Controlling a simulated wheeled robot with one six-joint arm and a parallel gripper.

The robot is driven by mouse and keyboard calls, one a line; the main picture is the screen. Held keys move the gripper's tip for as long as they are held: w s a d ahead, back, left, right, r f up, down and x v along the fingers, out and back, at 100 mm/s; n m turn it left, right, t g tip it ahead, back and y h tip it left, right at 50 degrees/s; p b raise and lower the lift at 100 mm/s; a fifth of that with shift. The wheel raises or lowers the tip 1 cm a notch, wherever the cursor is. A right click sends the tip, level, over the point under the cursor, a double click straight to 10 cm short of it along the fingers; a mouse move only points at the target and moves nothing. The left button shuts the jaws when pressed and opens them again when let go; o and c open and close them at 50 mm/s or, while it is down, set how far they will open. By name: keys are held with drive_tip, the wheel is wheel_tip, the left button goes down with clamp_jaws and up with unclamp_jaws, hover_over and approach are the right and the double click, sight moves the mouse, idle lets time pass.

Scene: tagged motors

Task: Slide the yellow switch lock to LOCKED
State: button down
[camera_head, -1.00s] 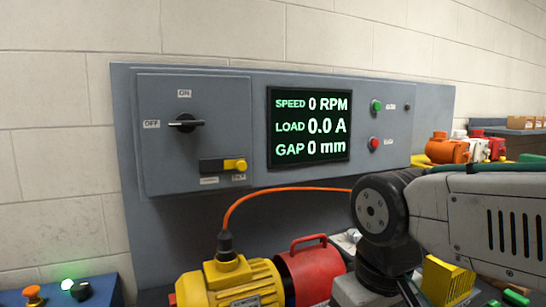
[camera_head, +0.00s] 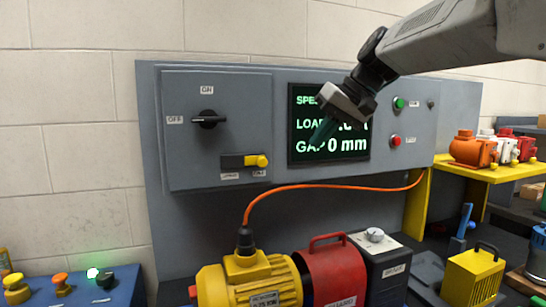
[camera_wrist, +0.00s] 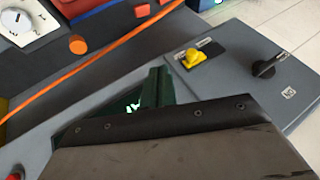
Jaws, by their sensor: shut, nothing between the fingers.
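The yellow switch lock (camera_head: 262,161) is a small knob at the right end of a short dark slot (camera_head: 232,161) on the grey panel's left box. Two small labels below the slot are too small to read surely. The lock also shows in the wrist view (camera_wrist: 194,58), beyond my fingers. Above it, the black rotary switch (camera_head: 208,120) has its handle lying level, towards the OFF label. My gripper (camera_head: 318,142) is shut and empty, in front of the display, to the right of the lock and apart from it. Its dark green fingers also show in the wrist view (camera_wrist: 157,88).
The display (camera_head: 310,155) is partly hidden by my gripper. Green (camera_head: 398,103) and red (camera_head: 396,141) buttons sit to its right. Below are an orange cable (camera_head: 340,186), a yellow motor (camera_head: 250,280) and a red guard (camera_head: 332,270). The space before the lock is clear.

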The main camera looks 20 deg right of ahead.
sight(254, 157)
drive_tip(key=shift+w+d+r, duration=0.3)
drive_tip(key=shift+w+r, duration=0.15)
drive_tip(key=shift+w, duration=0.1)
drive_tip(key=shift+w+d+r, duration=0.3)
drive_tip(key=shift+w+r, duration=0.1)
drive_tip(key=shift+w, duration=0.1)
drive_tip(key=shift+w+a+f, duration=0.85)
drive_tip(key=shift+a+f, duration=0.35)
drive_tip(key=shift+a, duration=0.2)
drive_tip(key=shift+w+a+f, duration=0.9)
drive_tip(key=shift+a+f, duration=0.25)
drive_tip(key=shift+a, duration=0.25)
drive_tip(key=shift+w+a+f, duration=0.85)
drive_tip(key=shift+a+f, duration=0.35)
drive_tip(key=shift+a, duration=0.2)
drive_tip(key=shift+a, duration=0.1)
drive_tip(key=a, duration=0.5)
drive_tip(key=shift+a, duration=0.4)
